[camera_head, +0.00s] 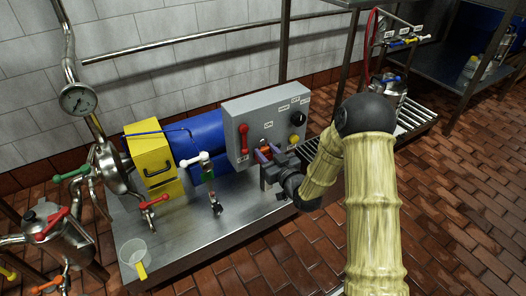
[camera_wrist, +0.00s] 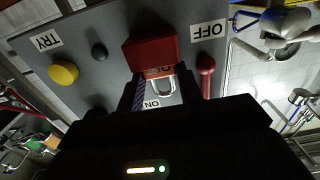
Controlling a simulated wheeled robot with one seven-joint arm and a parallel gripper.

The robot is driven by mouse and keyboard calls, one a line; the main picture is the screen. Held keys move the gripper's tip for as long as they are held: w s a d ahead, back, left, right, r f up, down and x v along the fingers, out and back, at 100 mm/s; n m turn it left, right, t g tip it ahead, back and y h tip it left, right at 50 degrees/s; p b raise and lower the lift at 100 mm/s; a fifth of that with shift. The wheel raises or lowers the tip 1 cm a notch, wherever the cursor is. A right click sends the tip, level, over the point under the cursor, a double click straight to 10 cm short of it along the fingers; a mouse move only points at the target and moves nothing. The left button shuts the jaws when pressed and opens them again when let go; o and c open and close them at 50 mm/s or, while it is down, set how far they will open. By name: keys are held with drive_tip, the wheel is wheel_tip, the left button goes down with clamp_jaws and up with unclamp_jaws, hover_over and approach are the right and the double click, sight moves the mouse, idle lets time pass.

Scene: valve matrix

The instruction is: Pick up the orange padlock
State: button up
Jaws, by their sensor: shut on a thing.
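The orange padlock (camera_wrist: 158,72) sits between my fingers in the wrist view, its silver shackle (camera_wrist: 163,88) showing towards the camera. A red block (camera_wrist: 150,52) lies just beyond it and hides part of the body. My gripper (camera_wrist: 162,91) is shut on the padlock, one finger on each side. In the head view my gripper (camera_head: 267,153) is at the lower front of the grey control box (camera_head: 262,112). The padlock is too small there to tell from the red parts near my fingers. Whether it hangs on or touches the panel cannot be told.
The box carries a red lever (camera_head: 243,138) and a yellow knob (camera_head: 297,118). A white-handled valve (camera_head: 196,159) and a small dark item (camera_head: 215,202) are left of my gripper.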

drive_tip(key=shift+w+r+p, duration=0.15)
drive_tip(key=shift+r+p, duration=0.15)
drive_tip(key=shift+r, duration=0.2)
wheel_tip(320, 180, up, 27)
drive_tip(key=p, duration=1.2)
